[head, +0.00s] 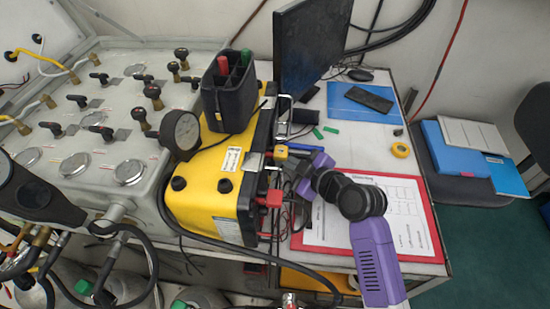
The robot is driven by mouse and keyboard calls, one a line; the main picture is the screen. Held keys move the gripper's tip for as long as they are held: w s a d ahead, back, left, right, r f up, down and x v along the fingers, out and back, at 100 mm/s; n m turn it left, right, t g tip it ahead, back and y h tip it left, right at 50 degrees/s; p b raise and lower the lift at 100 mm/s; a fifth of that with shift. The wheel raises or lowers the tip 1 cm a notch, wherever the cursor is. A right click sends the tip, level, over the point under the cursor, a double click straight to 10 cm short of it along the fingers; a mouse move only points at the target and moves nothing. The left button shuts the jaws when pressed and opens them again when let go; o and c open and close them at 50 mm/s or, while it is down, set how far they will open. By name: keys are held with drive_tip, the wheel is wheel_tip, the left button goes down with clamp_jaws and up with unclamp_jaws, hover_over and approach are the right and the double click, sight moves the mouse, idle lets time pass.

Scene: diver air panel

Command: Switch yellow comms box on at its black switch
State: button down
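The yellow comms box (212,190) sits at the centre on the bench, beside the grey air panel. Two round black knobs show on its near side, and a red connector (270,198) sticks out at its right-hand face. That face is turned away and seen edge-on, so I cannot make out the black switch. My purple and black arm reaches in from the lower right. My gripper (290,172) is close to the right-hand face, above the red connector. Its fingertips are small and partly hidden among cables, so I cannot tell whether they touch the box or are open.
A black holder (228,92) with red and green items stands on the box. A round gauge (181,131) is at its left. A dark monitor (311,48) stands behind. A red-edged clipboard (408,215) lies under my arm; yellow tape (400,150) lies farther right.

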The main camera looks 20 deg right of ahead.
drive_tip(key=shift+w+a, duration=0.1)
drive_tip(key=shift+a, duration=0.15)
drive_tip(key=shift+d, duration=0.2)
idle(0.4)
drive_tip(key=shift+s+d+b, duration=0.3)
drive_tip(key=shift+d, duration=0.25)
drive_tip(key=shift+s+d+r+b, duration=0.15)
drive_tip(key=shift+s+d, duration=0.15)
drive_tip(key=shift+d, duration=0.45)
drive_tip(key=shift+s+d+r+b, duration=0.15)
drive_tip(key=shift+s+d, duration=0.2)
drive_tip(key=shift+d, duration=0.45)
drive_tip(key=shift+s+d+r+b, duration=0.15)
drive_tip(key=shift+s+d, duration=0.15)
drive_tip(key=shift+d, duration=0.45)
drive_tip(key=shift+f, duration=0.1)
